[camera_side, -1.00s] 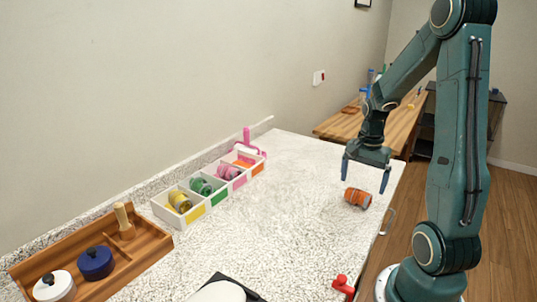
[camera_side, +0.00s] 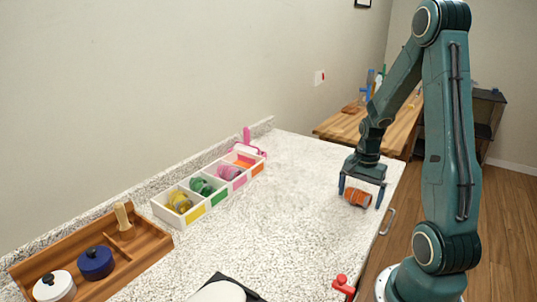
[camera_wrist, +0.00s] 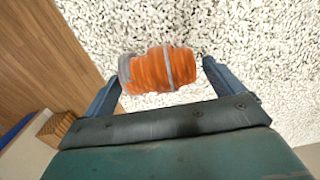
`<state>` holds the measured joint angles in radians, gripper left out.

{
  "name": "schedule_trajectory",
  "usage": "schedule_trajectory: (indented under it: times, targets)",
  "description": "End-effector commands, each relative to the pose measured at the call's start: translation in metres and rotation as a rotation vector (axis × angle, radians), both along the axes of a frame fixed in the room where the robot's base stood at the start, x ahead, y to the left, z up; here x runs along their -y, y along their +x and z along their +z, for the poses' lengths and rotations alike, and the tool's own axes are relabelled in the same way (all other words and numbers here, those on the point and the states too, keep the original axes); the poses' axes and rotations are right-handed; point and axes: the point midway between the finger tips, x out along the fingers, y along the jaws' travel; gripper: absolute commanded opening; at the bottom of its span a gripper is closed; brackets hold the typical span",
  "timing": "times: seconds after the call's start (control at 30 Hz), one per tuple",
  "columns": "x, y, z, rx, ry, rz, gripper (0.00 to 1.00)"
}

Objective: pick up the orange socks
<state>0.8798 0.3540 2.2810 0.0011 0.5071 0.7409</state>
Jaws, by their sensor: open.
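The orange socks (camera_side: 357,197) are a rolled bundle with a grey band, lying on the speckled white counter near its right edge. In the wrist view the bundle (camera_wrist: 162,69) lies sideways between the two finger tips, with its grey end close to the left finger and a wider gap to the right finger. My gripper (camera_side: 360,197) is open, low over the counter, with one blue finger to the left of the socks and one to the right. It also shows in the wrist view (camera_wrist: 162,72). Whether the fingers touch the counter is unclear.
A white divided box (camera_side: 190,217) along the wall holds yellow, green and pink rolled bundles; its orange-marked compartment looks empty. A wooden tray (camera_side: 136,252) with lidded pots stands at lower left. A red object (camera_side: 342,284) is at the front edge. The counter's middle is clear.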

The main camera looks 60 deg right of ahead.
Motion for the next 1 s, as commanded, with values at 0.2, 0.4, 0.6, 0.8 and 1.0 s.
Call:
schedule_trajectory:
  times: [0.2,0.4,0.6,0.8,1.0]
  targets:
    - [0.0001,0.0,0.0002,0.0,0.0,0.0,0.94]
    - [0.0001,0.0,0.0004,0.0,0.0,0.0,0.8]
    - [0.0001,0.0,0.0004,0.0,0.0,0.0,0.46]
    - [0.0001,0.0,0.0004,0.0,0.0,0.0,0.45]
    - [0.0004,0.0003,0.0035,0.001,-0.001,0.0,0.45]
